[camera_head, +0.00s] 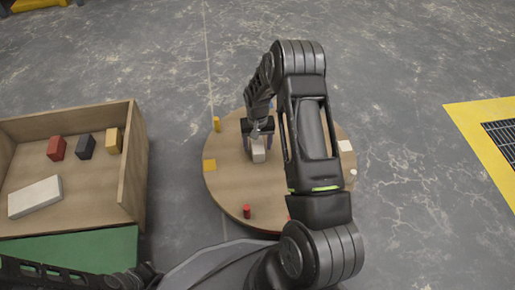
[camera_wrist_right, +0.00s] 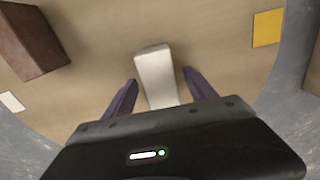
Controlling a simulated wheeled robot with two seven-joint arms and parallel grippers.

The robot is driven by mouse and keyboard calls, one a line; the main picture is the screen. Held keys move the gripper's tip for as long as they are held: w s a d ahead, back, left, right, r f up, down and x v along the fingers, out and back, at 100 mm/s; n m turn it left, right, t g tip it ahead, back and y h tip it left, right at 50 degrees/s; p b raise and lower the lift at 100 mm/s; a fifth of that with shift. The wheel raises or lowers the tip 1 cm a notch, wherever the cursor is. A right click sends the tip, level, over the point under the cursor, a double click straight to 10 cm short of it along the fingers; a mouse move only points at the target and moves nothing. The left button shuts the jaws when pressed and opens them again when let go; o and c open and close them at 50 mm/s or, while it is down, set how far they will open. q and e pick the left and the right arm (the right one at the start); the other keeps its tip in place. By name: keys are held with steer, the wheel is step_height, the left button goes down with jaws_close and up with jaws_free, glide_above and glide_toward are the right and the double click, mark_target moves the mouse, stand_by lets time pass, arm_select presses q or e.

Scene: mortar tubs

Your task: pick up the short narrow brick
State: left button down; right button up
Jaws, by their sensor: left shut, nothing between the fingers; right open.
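A pale narrow brick (camera_head: 258,152) stands on the round wooden table. It also shows in the right wrist view (camera_wrist_right: 156,75), between the fingers. My right gripper (camera_head: 258,132) is open, with one finger on each side of this brick and a visible gap to each; its fingertips in the right wrist view (camera_wrist_right: 161,82) reach alongside it. A dark brown brick (camera_wrist_right: 32,40) lies to the left in the right wrist view; my arm hides it in the head view. My left gripper (camera_head: 140,276) is shut and empty at the bottom left, by the green surface.
The round table (camera_head: 228,188) also carries a yellow square (camera_head: 209,165), a yellow peg (camera_head: 216,124), a red peg (camera_head: 247,211) and a white square (camera_head: 345,146). A wooden box (camera_head: 132,165) at left holds red, dark, yellow and white blocks.

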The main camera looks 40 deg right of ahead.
jaws_close()
stand_by(0.8)
